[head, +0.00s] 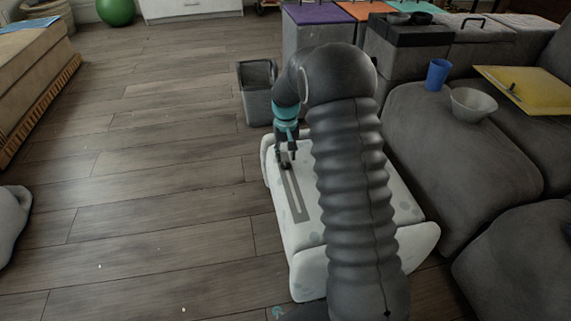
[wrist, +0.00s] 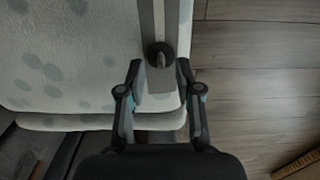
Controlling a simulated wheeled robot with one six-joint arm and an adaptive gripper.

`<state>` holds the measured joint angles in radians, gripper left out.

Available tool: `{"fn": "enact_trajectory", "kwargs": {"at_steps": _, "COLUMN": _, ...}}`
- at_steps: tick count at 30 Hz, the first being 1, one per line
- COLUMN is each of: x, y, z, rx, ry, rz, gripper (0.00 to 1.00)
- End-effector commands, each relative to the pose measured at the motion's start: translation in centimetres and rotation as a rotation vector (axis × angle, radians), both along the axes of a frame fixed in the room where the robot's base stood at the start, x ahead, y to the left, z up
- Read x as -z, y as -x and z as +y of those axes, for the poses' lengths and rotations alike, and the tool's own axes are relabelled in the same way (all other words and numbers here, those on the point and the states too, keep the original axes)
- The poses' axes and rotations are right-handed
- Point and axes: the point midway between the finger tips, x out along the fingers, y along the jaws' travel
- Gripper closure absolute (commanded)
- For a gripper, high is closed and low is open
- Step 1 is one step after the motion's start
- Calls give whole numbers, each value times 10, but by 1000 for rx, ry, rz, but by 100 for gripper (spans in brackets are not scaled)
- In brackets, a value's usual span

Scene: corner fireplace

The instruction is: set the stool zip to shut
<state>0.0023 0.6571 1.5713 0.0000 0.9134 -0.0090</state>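The white stool with grey-green spots (head: 390,213) stands on the floor and also shows in the wrist view (wrist: 75,65). Its zip is a straight grey strip (head: 297,197) along the top, seen partly in the wrist view (wrist: 145,20). The dark round zip pull (wrist: 160,55) with a thin tab sits at the strip's far end in the head view. My gripper (head: 287,155) is over that end. In the wrist view its fingers (wrist: 158,68) are spread on either side of the pull, with a visible gap each side. My arm hides part of the stool.
A grey sofa (head: 440,150) stands close on the right, with a blue cup (head: 437,75), a bowl (head: 472,104) and a yellow tray (head: 530,90). A dark open bin (head: 257,95) stands just beyond the stool. The wooden floor (head: 160,170) to the left is largely clear.

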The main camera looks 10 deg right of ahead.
Motion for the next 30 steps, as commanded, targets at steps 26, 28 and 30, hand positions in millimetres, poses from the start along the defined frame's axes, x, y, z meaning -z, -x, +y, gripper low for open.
{"fn": "enact_trajectory", "kwargs": {"at_steps": 26, "x": 38, "y": 0, "z": 1, "rx": -2, "ry": 0, "rz": 0, "gripper": 100}}
{"fn": "enact_trajectory", "kwargs": {"at_steps": 28, "x": 38, "y": 0, "z": 1, "rx": -2, "ry": 0, "rz": 0, "gripper": 100}}
{"fn": "enact_trajectory", "kwargs": {"at_steps": 30, "x": 38, "y": 0, "z": 1, "rx": -2, "ry": 0, "rz": 0, "gripper": 100}}
